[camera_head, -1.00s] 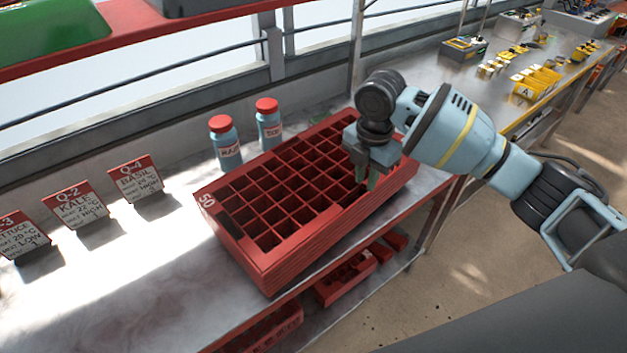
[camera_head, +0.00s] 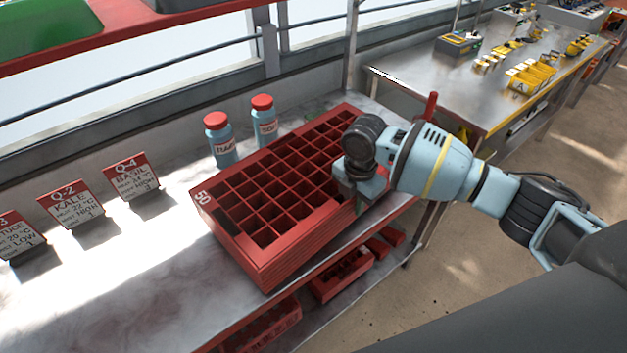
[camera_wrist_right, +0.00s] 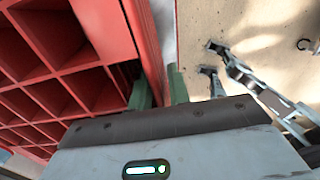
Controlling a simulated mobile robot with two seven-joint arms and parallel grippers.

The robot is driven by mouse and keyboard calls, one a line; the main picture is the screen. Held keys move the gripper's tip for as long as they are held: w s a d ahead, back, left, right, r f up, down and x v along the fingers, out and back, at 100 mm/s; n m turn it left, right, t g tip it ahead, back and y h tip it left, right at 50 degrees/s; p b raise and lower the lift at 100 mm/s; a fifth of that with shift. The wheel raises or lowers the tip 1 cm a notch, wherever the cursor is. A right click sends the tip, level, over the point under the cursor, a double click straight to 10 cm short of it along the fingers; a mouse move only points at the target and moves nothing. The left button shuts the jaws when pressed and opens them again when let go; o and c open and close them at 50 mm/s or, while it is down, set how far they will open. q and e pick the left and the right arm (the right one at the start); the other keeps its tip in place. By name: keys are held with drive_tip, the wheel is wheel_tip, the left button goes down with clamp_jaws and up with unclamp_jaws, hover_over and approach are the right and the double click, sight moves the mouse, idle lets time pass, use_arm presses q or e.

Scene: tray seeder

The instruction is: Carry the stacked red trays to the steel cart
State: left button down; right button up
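The stack of red trays (camera_head: 262,262), marked 50, sits tilted in view on the grey bench. Its top tray is a grid of mostly empty square cells. My right gripper (camera_head: 358,203) is at the stack's right front edge, pointing down. In the right wrist view its green fingers (camera_wrist_right: 160,90) straddle the red tray wall (camera_wrist_right: 148,45), one inside a cell and one outside. The wall nearly fills the gap, but firm contact cannot be made out. My left gripper is not in view. A steel-topped surface with a yellow edge (camera_head: 490,128) stands beyond; whether it is the cart is unclear.
Two blue bottles with red caps (camera_head: 219,140) (camera_head: 264,121) stand behind the stack. Several red-topped label cards (camera_head: 131,177) stand on the bench (camera_head: 130,285) at left. More red trays (camera_head: 342,276) lie on the shelf below.

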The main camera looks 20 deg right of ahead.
drive_tip(key=shift+f, duration=1.2)
clamp_jaws()
idle(0.4)
drive_tip(key=shift+w+r, duration=0.15)
